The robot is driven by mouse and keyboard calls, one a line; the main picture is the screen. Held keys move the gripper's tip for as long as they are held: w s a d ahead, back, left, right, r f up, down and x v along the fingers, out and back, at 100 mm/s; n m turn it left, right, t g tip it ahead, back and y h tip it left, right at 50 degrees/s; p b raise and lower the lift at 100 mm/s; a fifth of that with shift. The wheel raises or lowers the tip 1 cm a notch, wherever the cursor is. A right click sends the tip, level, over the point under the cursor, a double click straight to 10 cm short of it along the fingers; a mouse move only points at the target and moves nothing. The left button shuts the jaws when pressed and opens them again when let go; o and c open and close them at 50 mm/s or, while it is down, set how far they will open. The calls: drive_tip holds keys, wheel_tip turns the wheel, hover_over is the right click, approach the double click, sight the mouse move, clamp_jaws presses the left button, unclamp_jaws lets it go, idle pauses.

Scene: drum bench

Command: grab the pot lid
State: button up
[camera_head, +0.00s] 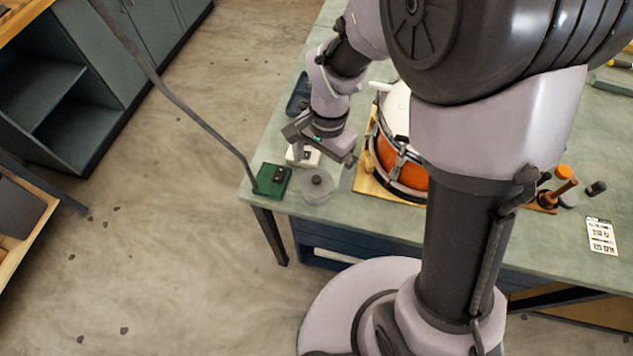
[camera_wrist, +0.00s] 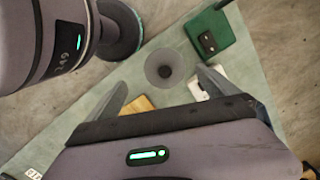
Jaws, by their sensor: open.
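The pot lid (camera_head: 317,186) is a grey round disc with a dark knob in its middle. It lies flat near the front left corner of the bench. In the wrist view the lid (camera_wrist: 164,68) shows whole, just beyond and between my two fingertips. My gripper (camera_head: 324,158) is open and empty, above the bench and close to the lid on its far side in the head view. The gripper's spread fingers also show in the wrist view (camera_wrist: 160,80). I see no contact with the lid; the exact height gap cannot be told.
A green box (camera_head: 272,179) with a bent pole stands left of the lid. A white block (camera_head: 302,155) sits just behind it. An orange drum (camera_head: 388,158) on a wooden board (camera_head: 366,186) stands to the right. The bench edge is close in front.

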sight(317, 178)
drive_tip(key=f+b, duration=0.2)
drive_tip(key=f, duration=0.3)
drive_tip(key=shift+w+a+f+b, duration=0.15)
drive_tip(key=shift+a+f+b, duration=0.05)
drive_tip(key=shift+a+b, duration=0.2)
drive_tip(key=shift+r, duration=0.15)
drive_tip(key=c, duration=1.4)
drive_tip(key=shift+r, duration=0.1)
drive_tip(key=shift+c, duration=0.2)
